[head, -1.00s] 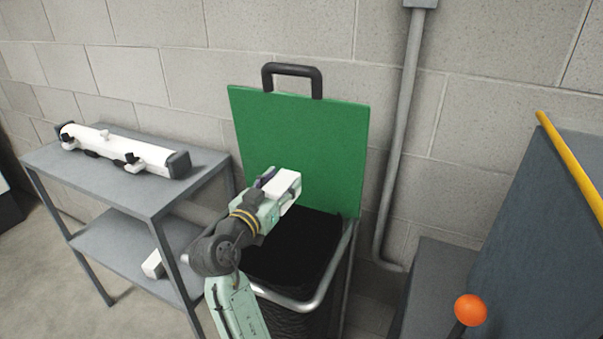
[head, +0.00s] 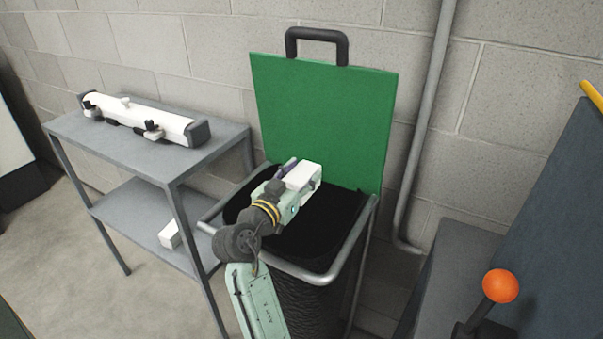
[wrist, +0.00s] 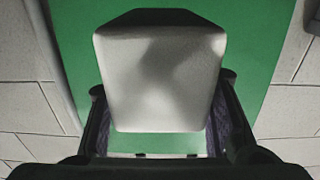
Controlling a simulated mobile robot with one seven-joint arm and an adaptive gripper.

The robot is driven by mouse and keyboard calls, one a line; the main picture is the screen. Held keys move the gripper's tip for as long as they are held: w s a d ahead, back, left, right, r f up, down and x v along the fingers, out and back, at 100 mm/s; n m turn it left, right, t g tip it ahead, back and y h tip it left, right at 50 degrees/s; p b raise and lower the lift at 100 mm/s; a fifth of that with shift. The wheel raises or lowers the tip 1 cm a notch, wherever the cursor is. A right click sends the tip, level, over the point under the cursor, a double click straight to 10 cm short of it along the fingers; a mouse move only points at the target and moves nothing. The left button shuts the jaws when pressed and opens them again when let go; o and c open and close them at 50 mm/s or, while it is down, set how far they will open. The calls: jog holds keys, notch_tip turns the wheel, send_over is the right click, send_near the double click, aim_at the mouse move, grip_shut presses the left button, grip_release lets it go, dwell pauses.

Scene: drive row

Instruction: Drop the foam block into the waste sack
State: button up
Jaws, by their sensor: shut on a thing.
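My gripper (head: 289,173) is shut on the white foam block (head: 303,176). In the head view they are above the open mouth of the black waste sack (head: 325,235), in front of the raised green lid (head: 325,115). In the wrist view the block (wrist: 160,80) sits between the two dark fingers, with the green lid (wrist: 262,50) behind it. The sack hangs in a grey tube frame (head: 352,240). My arm hides part of the sack's left side.
A grey two-level shelf (head: 130,195) stands left of the sack, with a white tube-like device (head: 140,118) on top and a small white block (head: 170,234) below. A grey pipe (head: 425,130) runs up the wall. An orange knob (head: 500,286) stands at right.

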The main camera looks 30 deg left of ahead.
jog(key=o, duration=1)
jog(key=s, duration=1.2)
jog(key=shift+d, duration=0.25)
jog(key=shift+a+r, duration=0.1)
jog(key=shift+r, duration=0.05)
